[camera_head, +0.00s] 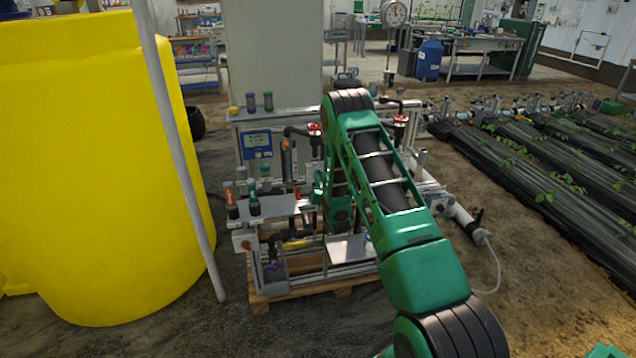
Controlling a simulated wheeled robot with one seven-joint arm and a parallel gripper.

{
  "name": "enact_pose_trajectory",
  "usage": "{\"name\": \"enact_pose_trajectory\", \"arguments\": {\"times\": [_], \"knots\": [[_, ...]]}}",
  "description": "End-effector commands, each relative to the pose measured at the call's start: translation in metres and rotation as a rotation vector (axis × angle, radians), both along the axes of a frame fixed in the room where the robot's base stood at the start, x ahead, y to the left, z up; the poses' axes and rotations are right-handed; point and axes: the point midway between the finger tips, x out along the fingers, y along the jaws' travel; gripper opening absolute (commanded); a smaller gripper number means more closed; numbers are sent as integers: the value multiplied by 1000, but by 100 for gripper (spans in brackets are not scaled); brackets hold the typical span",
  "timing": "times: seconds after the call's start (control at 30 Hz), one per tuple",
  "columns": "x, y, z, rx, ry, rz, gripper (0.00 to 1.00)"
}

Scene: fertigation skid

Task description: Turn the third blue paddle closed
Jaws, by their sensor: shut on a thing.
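The fertigation skid (268,208) stands on a wooden pallet in the middle of the head view. My green arm rises from the lower right, bends over at the top in front of the skid, and comes down at its middle. My gripper's fingers cannot be made out behind the arm. I cannot make out a row of blue paddles or which is the third. A small blue spot (368,238) shows just left of my arm, too small to identify. Red-handled parts (314,130) sit on the skid's upper pipework, partly covered by my arm.
A large yellow tank (90,170) and a slanting grey pole (180,150) stand left of the skid. A blue controller box (257,144) and small bottles (267,101) are on the skid. Black-covered plant rows (540,170) lie right.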

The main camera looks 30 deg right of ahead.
Motion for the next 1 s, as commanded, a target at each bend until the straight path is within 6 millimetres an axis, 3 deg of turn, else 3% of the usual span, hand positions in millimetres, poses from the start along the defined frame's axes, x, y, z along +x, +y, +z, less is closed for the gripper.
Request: {"name": "enact_pose_trajectory", "arguments": {"times": [0.5, 1.0], "knots": [[-1, 0, -2, -296, 90, 1, 0], [-1, 0, -2, -338, 101, 1, 0]]}}
